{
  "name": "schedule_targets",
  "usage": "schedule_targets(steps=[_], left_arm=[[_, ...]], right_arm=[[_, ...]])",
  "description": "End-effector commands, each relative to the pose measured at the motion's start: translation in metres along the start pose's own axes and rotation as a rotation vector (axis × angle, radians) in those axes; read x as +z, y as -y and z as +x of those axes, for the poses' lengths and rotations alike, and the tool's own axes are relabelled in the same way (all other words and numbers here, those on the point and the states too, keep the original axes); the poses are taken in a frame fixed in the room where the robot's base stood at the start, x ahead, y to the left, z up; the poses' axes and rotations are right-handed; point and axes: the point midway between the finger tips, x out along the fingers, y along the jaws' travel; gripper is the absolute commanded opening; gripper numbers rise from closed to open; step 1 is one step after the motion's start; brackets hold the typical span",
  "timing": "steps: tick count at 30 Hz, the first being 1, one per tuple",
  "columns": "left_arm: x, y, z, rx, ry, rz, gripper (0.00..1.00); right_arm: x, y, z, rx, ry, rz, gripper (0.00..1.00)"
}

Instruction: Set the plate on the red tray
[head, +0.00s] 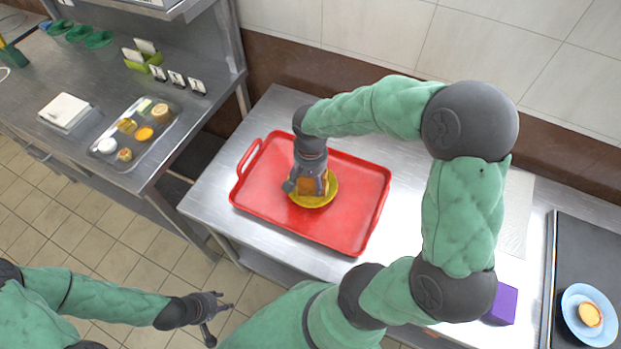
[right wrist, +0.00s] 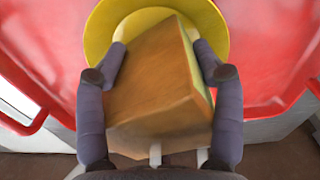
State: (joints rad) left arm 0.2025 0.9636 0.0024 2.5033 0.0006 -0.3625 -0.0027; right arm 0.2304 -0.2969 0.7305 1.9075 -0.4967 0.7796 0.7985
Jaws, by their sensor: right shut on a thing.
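A yellow plate (head: 318,203) is over the middle of the red tray (head: 350,215) and looks to rest on it. An orange-brown block (head: 307,186) is above the plate. My right gripper (head: 310,189) points down there, its fingers shut on the block's two sides. In the right wrist view the block (right wrist: 155,90) fills the space between the fingers, with the yellow plate (right wrist: 100,30) behind it and the red tray (right wrist: 270,40) around. The block hides much of the plate. My left gripper (head: 221,318) is open and empty, low at the left, away from the tray.
The tray lies on a steel table (head: 285,105) against the wall. A purple box (head: 502,304) and a blue plate (head: 575,304) with a bun are at the right. A counter at the left holds a metal tray (head: 112,160) of small food items and a white box (head: 65,111).

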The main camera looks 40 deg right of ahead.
Motion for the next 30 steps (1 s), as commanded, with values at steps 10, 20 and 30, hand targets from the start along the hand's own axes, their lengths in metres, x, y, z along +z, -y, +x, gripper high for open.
schedule_targets(steps=[10, 20, 30], left_arm=[[0.0, 0.0, 0.001, 0.0, 0.0, 0.0, 0.4], [0.0, -0.003, -0.007, 0.0, 0.0, 0.0, 0.4], [0.001, -0.012, -0.033, 0.0, 0.0, 0.0, 0.4]], right_arm=[[0.0, 0.0, 0.001, 0.001, 0.001, 0.0, 0.93], [0.0, 0.0, -0.015, 0.0, 0.0, 0.001, 0.93], [0.0, 0.0, -0.083, -0.001, -0.001, -0.001, 0.93]])
